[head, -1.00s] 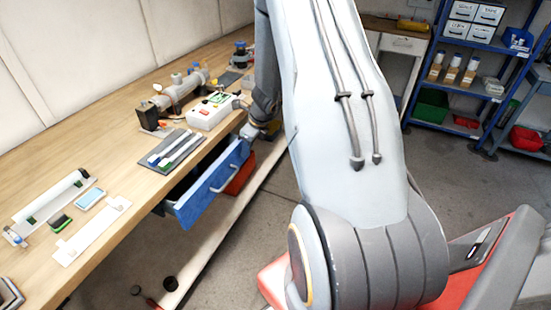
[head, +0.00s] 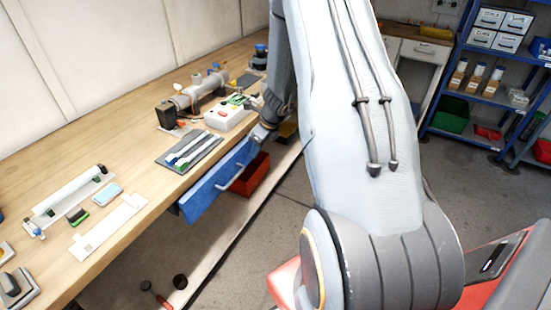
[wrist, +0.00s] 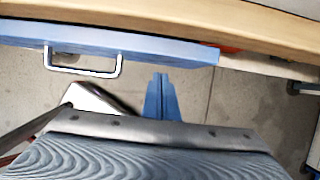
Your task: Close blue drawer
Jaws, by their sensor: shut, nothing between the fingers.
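The blue drawer (head: 212,186) sits under the front edge of the workbench, and its front stands slightly out from the bench. Its pale bar handle (head: 237,180) faces the aisle. In the wrist view the drawer front (wrist: 150,43) runs along the upper part, with the handle (wrist: 83,71) at left. My gripper (wrist: 160,80) is shut and empty, below the drawer front and right of the handle in that view. In the head view my gripper (head: 262,134) is by the drawer's far end, and its fingertips are hard to make out. Whether it touches the drawer I cannot tell.
The workbench (head: 125,150) holds a grey mat (head: 205,157) with tools, a white control box (head: 226,118) and a cylindrical device (head: 197,92). A red bin (head: 251,176) is below the bench beyond the drawer. Blue shelves (head: 470,48) stand at right. The floor aisle is open.

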